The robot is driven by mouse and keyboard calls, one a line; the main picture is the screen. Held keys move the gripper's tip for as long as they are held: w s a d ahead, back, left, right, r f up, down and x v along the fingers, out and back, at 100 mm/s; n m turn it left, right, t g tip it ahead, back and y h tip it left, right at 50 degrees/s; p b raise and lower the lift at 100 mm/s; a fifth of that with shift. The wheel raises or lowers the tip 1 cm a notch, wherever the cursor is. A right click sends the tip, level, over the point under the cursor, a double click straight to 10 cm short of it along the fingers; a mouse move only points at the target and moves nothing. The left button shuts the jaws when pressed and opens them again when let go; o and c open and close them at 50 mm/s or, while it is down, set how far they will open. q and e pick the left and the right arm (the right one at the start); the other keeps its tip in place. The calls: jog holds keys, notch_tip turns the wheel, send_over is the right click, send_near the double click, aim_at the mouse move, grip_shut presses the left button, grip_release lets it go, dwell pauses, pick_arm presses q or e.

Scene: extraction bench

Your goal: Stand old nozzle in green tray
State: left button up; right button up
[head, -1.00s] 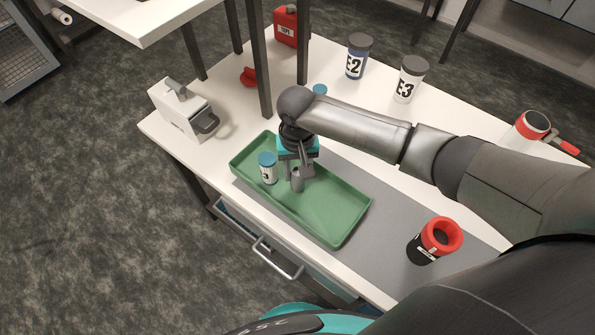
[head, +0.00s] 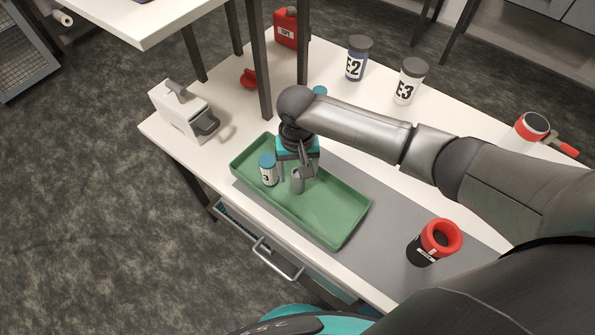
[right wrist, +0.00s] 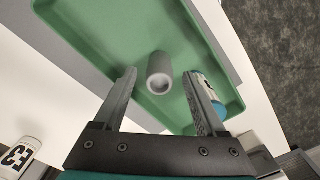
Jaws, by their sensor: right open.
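The old nozzle, a small grey cylinder (head: 298,184), stands upright in the green tray (head: 335,225), toward its far-left half. In the right wrist view the nozzle (right wrist: 160,72) shows its round end with a hole, between the two fingers and with a gap to each. The green tray (right wrist: 110,30) lies under it. My right gripper (head: 293,170) is open over the tray, its fingers around the nozzle's upper part. My left gripper is not in view.
A blue-capped vial (head: 268,170) stands in the tray close left of the gripper; in the wrist view it (right wrist: 206,95) is beside the right finger. A black container with a red rim (head: 436,240) stands right of the tray. Bottles E2 (head: 356,62) and E3 (head: 408,84) stand behind.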

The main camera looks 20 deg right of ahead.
notch_tip(320, 180, up, 12)
jog(key=p, duration=0.2)
jog(key=shift+f+p, duration=0.25)
jog(key=shift+p, duration=0.1)
